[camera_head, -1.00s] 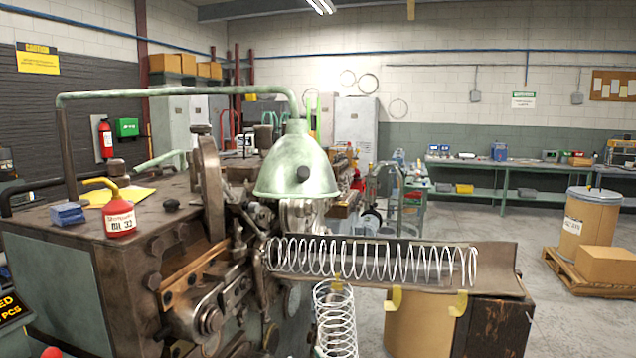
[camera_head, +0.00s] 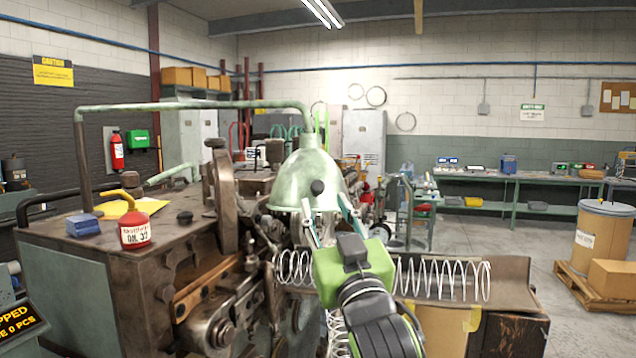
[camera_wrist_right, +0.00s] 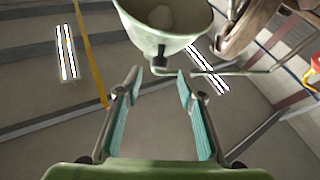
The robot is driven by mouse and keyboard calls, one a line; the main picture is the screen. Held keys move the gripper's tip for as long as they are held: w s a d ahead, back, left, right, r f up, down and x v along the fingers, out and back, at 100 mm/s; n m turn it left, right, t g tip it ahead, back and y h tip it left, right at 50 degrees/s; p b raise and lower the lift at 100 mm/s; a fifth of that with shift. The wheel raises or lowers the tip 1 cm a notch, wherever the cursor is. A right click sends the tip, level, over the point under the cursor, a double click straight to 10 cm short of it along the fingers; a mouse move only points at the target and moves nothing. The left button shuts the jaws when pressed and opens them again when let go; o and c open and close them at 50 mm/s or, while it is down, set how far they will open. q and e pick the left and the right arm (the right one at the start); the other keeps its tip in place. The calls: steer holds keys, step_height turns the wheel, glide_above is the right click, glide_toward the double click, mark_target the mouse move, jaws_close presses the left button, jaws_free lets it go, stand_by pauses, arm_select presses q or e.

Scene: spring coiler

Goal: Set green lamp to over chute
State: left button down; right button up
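The green lamp (camera_head: 303,180) hangs from a bent green pipe arm (camera_head: 200,106) above the coiling machine, with a dark knob (camera_head: 317,187) on its shade. The chute (camera_head: 515,272) runs to the right from the machine and holds a long wire spring (camera_head: 445,278). My right gripper (camera_head: 331,212) is in front of the lamp's lower rim, its fingers on either side of the knob in the head view. In the right wrist view my gripper (camera_wrist_right: 158,80) is open and empty between the fingers; the lamp shade (camera_wrist_right: 165,38) is just beyond the tips. My left gripper is not in view.
A drum (camera_head: 600,235) and cardboard box (camera_head: 612,280) sit on a pallet at right. My right arm hides part of the chute and spring.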

mark_target(319, 192)
steer(key=p+x, duration=0.2)
steer(key=x, duration=0.5)
jaws_close()
